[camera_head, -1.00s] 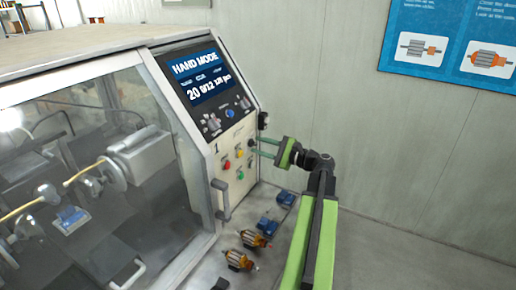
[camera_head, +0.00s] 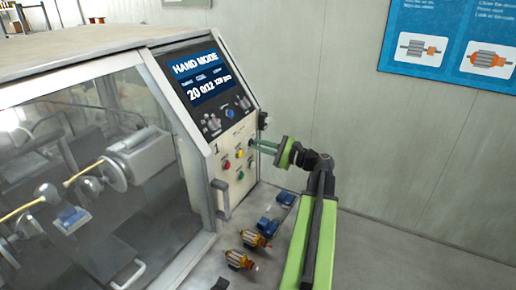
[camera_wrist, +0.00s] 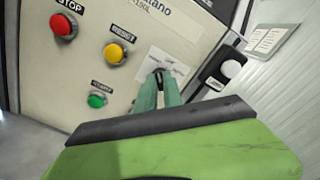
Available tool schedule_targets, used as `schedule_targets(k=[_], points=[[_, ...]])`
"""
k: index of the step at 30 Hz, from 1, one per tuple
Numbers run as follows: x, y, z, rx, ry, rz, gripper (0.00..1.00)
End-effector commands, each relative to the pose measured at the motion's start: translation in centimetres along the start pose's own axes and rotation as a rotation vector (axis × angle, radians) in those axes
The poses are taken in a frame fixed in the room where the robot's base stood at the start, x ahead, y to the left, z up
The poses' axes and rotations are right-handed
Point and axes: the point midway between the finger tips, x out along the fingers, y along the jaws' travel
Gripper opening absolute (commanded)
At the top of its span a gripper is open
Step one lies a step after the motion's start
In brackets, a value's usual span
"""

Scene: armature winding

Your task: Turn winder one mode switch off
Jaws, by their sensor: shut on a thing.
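The winder's control panel (camera_head: 236,170) is on the front right of the machine. Its screen (camera_head: 200,78) reads "HAND MODE". My gripper (camera_head: 252,144) reaches the panel from the right. In the wrist view, my gripper's green fingers (camera_wrist: 159,77) are close together on the small mode switch at the white label plate (camera_wrist: 153,60). The switch is almost wholly hidden between the fingertips, so its setting cannot be read.
A red STOP button (camera_wrist: 63,26), a yellow button (camera_wrist: 113,53) and a green button (camera_wrist: 97,100) sit left of the fingers. A dark fitting with a white knob (camera_wrist: 231,68) is close on the right. Armatures (camera_head: 240,259) lie on the ledge below.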

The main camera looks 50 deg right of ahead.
Motion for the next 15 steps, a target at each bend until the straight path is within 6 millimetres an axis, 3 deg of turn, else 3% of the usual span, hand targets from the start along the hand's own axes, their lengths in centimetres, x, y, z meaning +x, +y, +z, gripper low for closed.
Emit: schedule_targets(k=[15], points=[[-0.06, 0.34, -0.33, 0.357, 0.008, 0.010, 0.00]])
